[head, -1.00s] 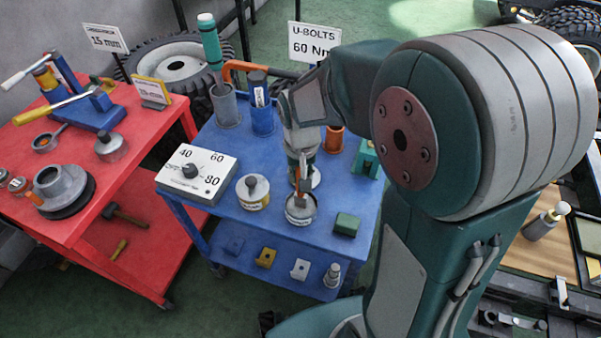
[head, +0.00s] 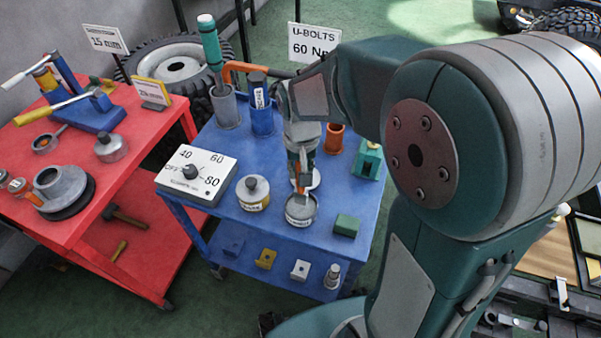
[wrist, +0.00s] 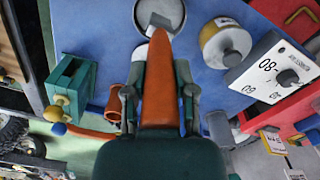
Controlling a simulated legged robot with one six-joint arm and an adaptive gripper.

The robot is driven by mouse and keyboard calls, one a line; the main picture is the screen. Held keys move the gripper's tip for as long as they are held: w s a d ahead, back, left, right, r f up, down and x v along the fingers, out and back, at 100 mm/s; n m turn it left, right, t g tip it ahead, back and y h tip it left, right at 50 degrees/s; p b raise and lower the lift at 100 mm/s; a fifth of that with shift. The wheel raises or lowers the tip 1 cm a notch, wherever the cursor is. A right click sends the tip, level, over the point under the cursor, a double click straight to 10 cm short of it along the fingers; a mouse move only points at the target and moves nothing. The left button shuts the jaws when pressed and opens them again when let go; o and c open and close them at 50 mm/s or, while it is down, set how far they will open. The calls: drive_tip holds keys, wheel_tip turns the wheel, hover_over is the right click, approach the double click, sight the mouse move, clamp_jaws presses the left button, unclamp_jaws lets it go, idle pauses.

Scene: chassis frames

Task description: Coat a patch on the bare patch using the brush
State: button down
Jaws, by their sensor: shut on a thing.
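My gripper (head: 302,158) is shut on the brush and points down over the blue cart. The brush has an orange handle (wrist: 161,85), which lies between my two fingers in the wrist view. I cannot tell how deep the bristles are. I cannot make out the bare patch in either view.
A lidded tin (head: 253,194) stands left of the open one, with a dial box (head: 197,174) beyond it. A green block (head: 347,224) lies to the right. Tall holders (head: 226,108) stand at the back. A red cart (head: 75,225) is at left.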

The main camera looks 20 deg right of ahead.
drive_tip(key=shift+r, duration=2.4)
